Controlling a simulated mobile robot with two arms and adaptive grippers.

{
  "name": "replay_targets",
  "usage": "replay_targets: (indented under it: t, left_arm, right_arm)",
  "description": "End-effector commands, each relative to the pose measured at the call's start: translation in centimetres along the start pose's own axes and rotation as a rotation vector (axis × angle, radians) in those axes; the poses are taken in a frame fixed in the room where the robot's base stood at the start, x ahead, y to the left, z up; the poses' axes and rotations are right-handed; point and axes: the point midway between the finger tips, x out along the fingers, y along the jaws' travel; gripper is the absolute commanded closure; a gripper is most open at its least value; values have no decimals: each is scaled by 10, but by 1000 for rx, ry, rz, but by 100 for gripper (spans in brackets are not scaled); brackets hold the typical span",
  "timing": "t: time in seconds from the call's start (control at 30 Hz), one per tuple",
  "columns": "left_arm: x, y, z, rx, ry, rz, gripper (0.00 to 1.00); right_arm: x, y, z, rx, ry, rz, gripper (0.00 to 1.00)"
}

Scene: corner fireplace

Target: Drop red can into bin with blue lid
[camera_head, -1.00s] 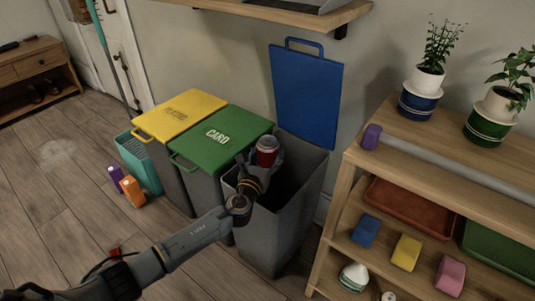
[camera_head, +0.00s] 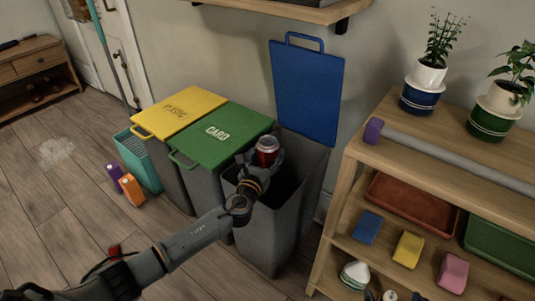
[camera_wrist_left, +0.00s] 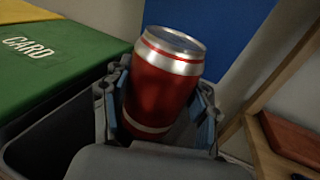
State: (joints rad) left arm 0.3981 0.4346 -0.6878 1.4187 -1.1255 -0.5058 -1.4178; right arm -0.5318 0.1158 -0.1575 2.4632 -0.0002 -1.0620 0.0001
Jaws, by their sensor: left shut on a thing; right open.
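The red can (camera_head: 266,152), with a silver top, is held upright in my left gripper (camera_head: 262,160), over the mouth of the grey bin (camera_head: 270,232). The bin's blue lid (camera_head: 306,92) stands open against the wall. In the left wrist view the can (camera_wrist_left: 165,85) sits between both fingers of my left gripper (camera_wrist_left: 160,110), with the blue lid (camera_wrist_left: 220,30) behind it. The bin's inside is dark and partly hidden by my arm. Only the dark tips of my right gripper (camera_head: 394,296) show at the bottom edge, apart and empty.
Left of the open bin stand closed bins with a green CARD lid (camera_head: 215,132) and a yellow lid (camera_head: 178,112). A wooden shelf unit (camera_head: 350,175) with plants and sponges stands close on the right. A wall shelf (camera_head: 290,12) hangs above. Floor at left is mostly clear.

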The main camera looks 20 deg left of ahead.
Motion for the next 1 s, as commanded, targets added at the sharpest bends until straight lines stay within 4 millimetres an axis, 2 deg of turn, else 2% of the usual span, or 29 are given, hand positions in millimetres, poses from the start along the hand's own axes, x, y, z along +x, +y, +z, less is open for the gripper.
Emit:
replay_targets:
  t: [0.03,0.07,0.17,0.5,0.63,0.77,1.0]
  left_arm:
    - [0,0,0,0,0,0,55]
    - [0,0,0,0,0,0,34]
    - [0,0,0,0,0,0,14]
    - [-1,0,0,0,0,0,14]
    - [-8,0,0,0,0,-1,14]
    - [-28,0,-1,-1,2,-1,14]
    - [-78,0,-2,0,4,-1,14]
  right_arm:
    - [0,0,0,0,0,0,14]
    - [0,0,0,0,0,0,14]
    - [0,0,0,0,0,0,14]
    - [0,0,1,0,-3,-1,14]
    - [0,0,1,0,-3,-1,14]
    - [0,0,1,0,-3,-1,14]
    - [0,0,1,0,-2,0,14]
